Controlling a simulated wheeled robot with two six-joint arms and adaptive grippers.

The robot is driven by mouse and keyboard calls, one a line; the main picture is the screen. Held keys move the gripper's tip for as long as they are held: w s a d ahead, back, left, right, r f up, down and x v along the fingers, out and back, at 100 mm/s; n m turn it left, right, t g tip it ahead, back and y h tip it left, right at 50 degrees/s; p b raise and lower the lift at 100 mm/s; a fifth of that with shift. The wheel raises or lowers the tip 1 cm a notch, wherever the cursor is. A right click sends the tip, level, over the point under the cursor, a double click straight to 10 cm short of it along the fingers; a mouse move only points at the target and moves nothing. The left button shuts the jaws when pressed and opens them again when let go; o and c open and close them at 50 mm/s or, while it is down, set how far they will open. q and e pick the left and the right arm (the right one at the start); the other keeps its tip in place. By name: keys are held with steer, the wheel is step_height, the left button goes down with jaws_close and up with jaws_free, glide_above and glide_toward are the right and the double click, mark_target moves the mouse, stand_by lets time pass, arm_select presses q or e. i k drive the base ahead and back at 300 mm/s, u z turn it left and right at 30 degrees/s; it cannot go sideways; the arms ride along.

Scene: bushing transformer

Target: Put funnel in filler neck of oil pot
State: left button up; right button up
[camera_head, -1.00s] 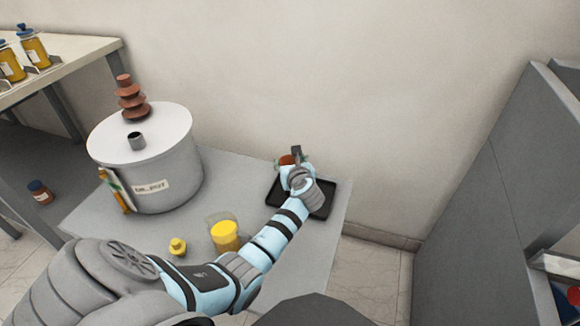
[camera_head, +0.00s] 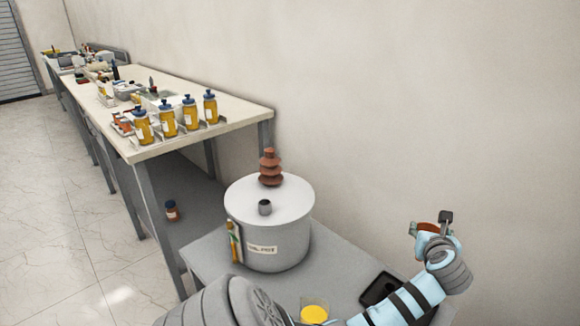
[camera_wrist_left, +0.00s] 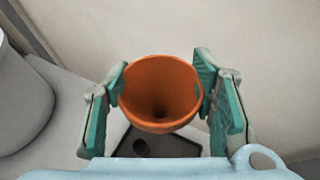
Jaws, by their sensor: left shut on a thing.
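The oil pot (camera_head: 268,240) is a large grey cylinder with a labelled side, standing on a grey table. Its filler neck (camera_head: 265,207) is a short dark open tube on the lid. My left gripper (camera_head: 432,230) is to the right of the pot, above the table. It is shut on the orange-brown funnel (camera_head: 425,227). In the left wrist view the funnel (camera_wrist_left: 160,92) sits between both fingers (camera_wrist_left: 160,88), its wide mouth facing the camera and its hole dark inside. The funnel's spout is hidden. My right gripper is not in view.
A brown ribbed bushing (camera_head: 270,168) stands on the lid behind the neck. A black tray (camera_head: 380,288) lies on the table below my left arm. A yellow-topped jar (camera_head: 314,313) is near the front. A long bench (camera_head: 240,118) with several bottles stands behind left.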

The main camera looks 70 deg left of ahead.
mark_target(265, 211)
steer(key=z, duration=0.55)
steer(key=k, duration=0.95)
steer(key=u, duration=1.15)
